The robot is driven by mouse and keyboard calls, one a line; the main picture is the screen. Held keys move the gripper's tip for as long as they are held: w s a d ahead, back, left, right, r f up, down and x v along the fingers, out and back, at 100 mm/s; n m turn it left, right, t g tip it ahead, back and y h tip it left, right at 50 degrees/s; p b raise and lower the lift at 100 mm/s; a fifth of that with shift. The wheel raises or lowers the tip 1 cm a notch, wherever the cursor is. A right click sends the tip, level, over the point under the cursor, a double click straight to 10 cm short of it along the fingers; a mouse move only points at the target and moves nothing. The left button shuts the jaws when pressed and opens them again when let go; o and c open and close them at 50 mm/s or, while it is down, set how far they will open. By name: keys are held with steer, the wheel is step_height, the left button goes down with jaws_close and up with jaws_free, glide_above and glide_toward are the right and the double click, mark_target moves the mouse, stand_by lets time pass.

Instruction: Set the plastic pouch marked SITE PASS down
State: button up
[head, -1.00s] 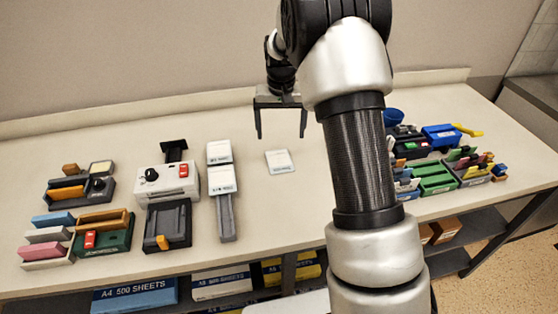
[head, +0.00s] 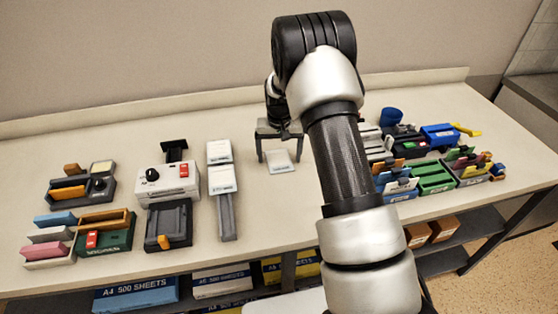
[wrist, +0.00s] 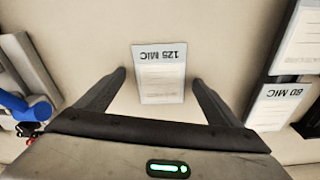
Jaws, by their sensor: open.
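A small white flat piece (head: 279,168) with a dark printed line lies on the bench near its middle. In the wrist view the same piece (wrist: 160,85) reads "125 MIC", upside down. My gripper (head: 280,157) is open above it, pointing down. In the wrist view the fingers of my gripper (wrist: 158,79) stand on either side of the piece, apart from it, with nothing held between them. I cannot make out any pouch marked SITE PASS in either view.
White packs on grey stands (head: 220,152) are left of my gripper; one reads "80 MIC" in the wrist view (wrist: 277,108). A white machine (head: 170,182) stands further left. Bare bench surrounds the piece.

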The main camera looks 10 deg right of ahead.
mark_target(279, 161)
steer(key=c, duration=1.8)
steer(key=shift+s, duration=0.1)
jaws_close()
steer(key=shift+f, duration=0.1)
step_height(279, 161, up, 10)
steer(key=shift+b, duration=0.3)
steer(key=o, duration=1.6)
jaws_free()
